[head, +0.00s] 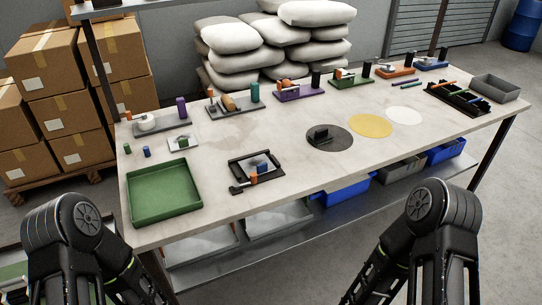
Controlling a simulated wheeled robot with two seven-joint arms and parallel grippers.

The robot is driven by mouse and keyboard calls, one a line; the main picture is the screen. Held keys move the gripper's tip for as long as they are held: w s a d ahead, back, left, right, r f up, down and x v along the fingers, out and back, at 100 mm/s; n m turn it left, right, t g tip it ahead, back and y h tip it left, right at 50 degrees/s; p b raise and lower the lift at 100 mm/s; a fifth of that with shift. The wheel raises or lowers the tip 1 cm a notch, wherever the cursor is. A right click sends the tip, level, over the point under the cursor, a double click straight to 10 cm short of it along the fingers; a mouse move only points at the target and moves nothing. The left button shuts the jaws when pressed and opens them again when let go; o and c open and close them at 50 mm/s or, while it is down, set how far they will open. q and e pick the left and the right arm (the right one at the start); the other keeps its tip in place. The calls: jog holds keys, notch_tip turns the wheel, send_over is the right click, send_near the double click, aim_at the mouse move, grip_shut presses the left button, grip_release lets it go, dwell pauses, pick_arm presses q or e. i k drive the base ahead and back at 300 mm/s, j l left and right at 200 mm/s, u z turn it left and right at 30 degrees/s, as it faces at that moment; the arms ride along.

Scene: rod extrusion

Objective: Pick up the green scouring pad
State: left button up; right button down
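I cannot clearly make out a green scouring pad in the head view. My two black arms show at the bottom left and bottom right, in front of the table. Their gripper fingertips are not visible.
A black frame (256,169) with small blue and orange parts lies near the front edge. Yellow (371,126) and white (404,116) discs lie right of the dark mat. A black rack (457,98) and grey bin (495,88) stand at the right. The front middle is clear.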

aim_at(321, 137)
jog(key=l+u, duration=0.15)
jog(key=u, duration=0.25)
jog(key=l+u, duration=0.2)
jog(key=u, duration=0.25)
jog(key=l+u, duration=0.15)
jog(key=l, duration=0.35)
jog(key=k+l+u, duration=0.1)
jog(key=l, duration=0.4)
jog(key=l+u, duration=0.15)
jog(key=l, duration=0.35)
jog(key=k+l+u, duration=0.1)
jog(key=l, duration=0.35)
jog(key=k, duration=0.05)
